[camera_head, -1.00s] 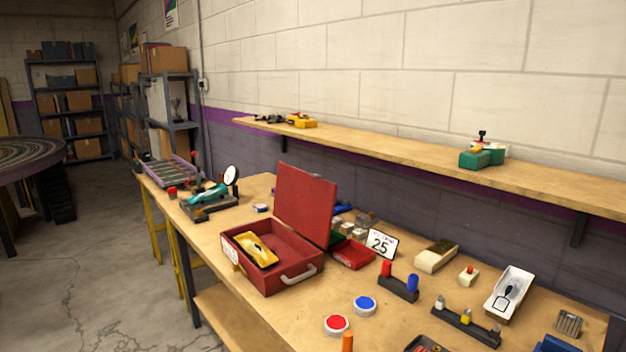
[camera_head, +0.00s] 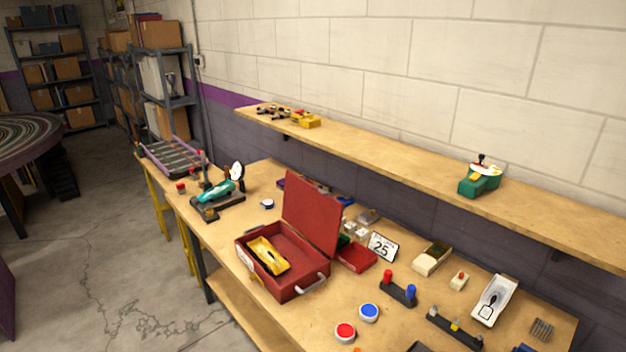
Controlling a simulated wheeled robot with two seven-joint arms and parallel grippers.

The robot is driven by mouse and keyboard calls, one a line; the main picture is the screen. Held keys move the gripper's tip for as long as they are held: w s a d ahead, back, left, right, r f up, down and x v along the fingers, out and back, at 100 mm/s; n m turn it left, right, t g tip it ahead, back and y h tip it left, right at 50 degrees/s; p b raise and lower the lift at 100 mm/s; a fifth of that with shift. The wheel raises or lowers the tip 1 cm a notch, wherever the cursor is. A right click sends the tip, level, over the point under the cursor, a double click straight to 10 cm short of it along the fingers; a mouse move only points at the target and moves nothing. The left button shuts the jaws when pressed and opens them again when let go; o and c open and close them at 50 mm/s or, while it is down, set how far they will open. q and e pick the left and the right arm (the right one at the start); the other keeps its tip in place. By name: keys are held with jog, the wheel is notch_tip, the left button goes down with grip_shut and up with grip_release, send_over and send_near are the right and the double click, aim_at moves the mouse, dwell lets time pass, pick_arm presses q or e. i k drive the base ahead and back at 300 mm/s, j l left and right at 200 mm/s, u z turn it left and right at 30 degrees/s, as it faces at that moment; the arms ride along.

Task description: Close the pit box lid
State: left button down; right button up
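The red pit box (camera_head: 287,289) stands on the wooden workbench. Its red lid (camera_head: 312,215) is open and stands nearly upright at the back of the box. A yellow tool or tray piece (camera_head: 266,254) lies inside the box toward the left. A light handle (camera_head: 313,286) is on the box's front right side. Neither of my grippers shows in the head view.
Small containers and a red tray (camera_head: 356,258) stand right behind the lid, near a "25" sign (camera_head: 383,247). A red button (camera_head: 345,332) and a blue button (camera_head: 369,312) sit to the right of the box. A teal car on a stand (camera_head: 219,194) is at the left. A wall shelf (camera_head: 400,162) runs above the bench.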

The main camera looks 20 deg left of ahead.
aim_at(310, 209)
jog(key=j+z, duration=0.2)
jog(key=j, duration=0.35)
jog(key=j+z, duration=0.15)
jog(key=j, duration=0.4)
jog(key=j+z, duration=0.2)
jog(key=j, duration=0.4)
jog(key=j+z, duration=0.2)
jog(key=j, duration=0.35)
jog(key=j+z, duration=0.15)
jog(key=j, duration=0.4)
jog(key=k+j+z, duration=0.2)
jog(key=j, duration=0.3)
